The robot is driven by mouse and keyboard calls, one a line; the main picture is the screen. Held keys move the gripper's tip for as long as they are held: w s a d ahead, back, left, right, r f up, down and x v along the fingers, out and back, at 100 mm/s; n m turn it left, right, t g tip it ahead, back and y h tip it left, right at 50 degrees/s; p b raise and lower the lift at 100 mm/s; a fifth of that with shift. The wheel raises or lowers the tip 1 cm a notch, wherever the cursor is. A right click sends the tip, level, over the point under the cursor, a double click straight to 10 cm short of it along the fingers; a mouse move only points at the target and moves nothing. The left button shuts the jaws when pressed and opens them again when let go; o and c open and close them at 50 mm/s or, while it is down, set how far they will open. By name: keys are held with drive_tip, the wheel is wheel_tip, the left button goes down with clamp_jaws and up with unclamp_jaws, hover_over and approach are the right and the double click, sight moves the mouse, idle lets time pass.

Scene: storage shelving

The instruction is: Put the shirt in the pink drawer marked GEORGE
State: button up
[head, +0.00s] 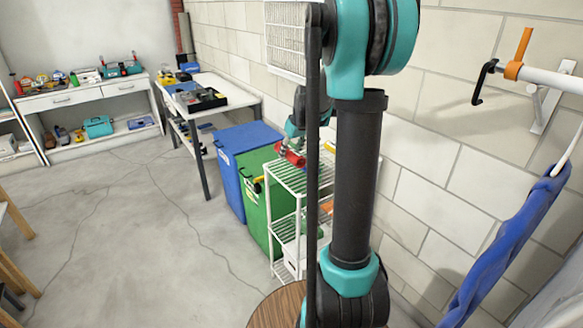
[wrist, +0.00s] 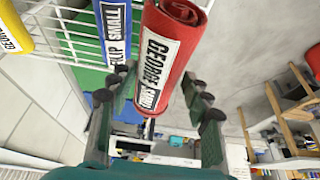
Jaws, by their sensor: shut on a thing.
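A rolled red shirt (wrist: 172,50) with a white label reading GEORGE SMALL lies between the fingers of my gripper (wrist: 160,98) in the wrist view. The fingers are on both sides of the roll, and I take them as shut on it. In the head view my gripper (head: 293,150) is over the top of a white wire rack, with the red shirt (head: 291,158) small beneath it. My arm hides part of the rack. I see no pink drawer marked GEORGE in either view.
A rolled blue shirt (wrist: 116,30) and a yellow roll (wrist: 13,30) lie beside the red one. The white wire rack (head: 285,175) stands by the wall, beside green (head: 257,200) and blue (head: 235,160) bins. The floor at left is clear; a blue thing (head: 515,235) hangs at right.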

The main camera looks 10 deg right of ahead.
drive_tip(key=shift+f, duration=3.6)
drive_tip(key=o, duration=1)
